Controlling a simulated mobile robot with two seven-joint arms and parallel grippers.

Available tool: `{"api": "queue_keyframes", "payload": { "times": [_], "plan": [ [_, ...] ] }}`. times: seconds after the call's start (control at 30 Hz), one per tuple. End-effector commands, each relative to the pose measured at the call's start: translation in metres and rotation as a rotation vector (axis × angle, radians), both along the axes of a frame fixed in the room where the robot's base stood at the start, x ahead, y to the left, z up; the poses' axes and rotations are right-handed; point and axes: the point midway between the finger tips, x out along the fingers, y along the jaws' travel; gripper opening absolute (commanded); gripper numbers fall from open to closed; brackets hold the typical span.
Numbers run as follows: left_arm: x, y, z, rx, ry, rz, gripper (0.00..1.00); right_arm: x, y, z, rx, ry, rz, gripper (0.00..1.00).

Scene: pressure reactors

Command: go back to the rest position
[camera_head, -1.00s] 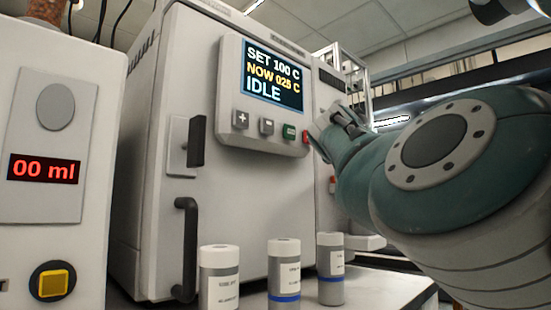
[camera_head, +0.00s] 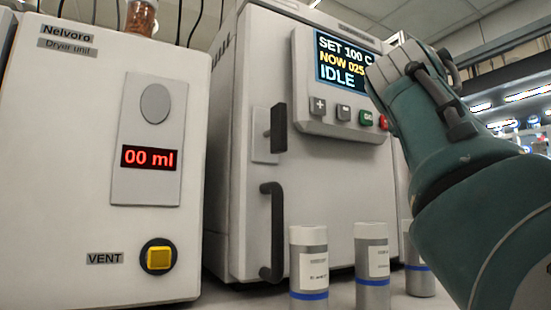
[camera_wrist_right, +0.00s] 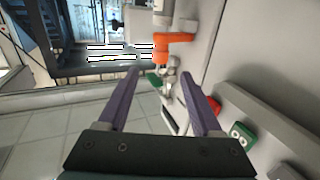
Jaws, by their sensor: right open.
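My right arm comes in from the right in the head view and is raised in front of the reactor (camera_head: 240,170). Its wrist end covers the right edge of the reactor's display (camera_head: 336,62), which reads SET 100 C, NOW 025, IDLE. The fingers are hard to make out there. In the right wrist view my right gripper (camera_wrist_right: 162,82) is open, its two purple fingers spread with nothing held between them. The green button (camera_wrist_right: 241,132) and red button (camera_wrist_right: 212,104) of the panel lie beside the right finger. My left gripper is not in view.
The Nelvoro dryer unit (camera_head: 70,150) stands at the left, with a yellow vent button (camera_head: 159,257) and a 00 ml readout. Several canisters, one in front (camera_head: 308,262), stand before the reactor, below my arm. An orange part (camera_wrist_right: 172,40) shows beyond the fingers.

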Motion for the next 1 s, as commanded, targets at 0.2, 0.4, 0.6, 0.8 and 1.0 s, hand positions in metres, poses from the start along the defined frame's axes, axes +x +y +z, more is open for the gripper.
{"api": "queue_keyframes", "payload": {
  "times": [0.2, 0.4, 0.6, 0.8, 1.0],
  "plan": [
    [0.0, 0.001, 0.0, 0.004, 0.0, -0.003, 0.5, 0.0, 0.0, 0.0, 0.0, 0.0, 0.0, 0.67],
    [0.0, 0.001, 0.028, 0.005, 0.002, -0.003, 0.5, -0.002, -0.008, -0.003, 0.022, 0.05, 0.0, 0.67],
    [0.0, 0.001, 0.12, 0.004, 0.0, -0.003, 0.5, -0.029, -0.023, -0.034, 0.098, 0.257, 0.037, 0.67],
    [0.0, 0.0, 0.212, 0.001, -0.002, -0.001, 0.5, -0.09, -0.013, -0.064, 0.163, 0.519, 0.159, 0.67],
    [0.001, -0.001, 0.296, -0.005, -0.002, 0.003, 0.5, -0.177, 0.023, -0.072, 0.217, 0.808, 0.358, 0.67]
  ]
}}
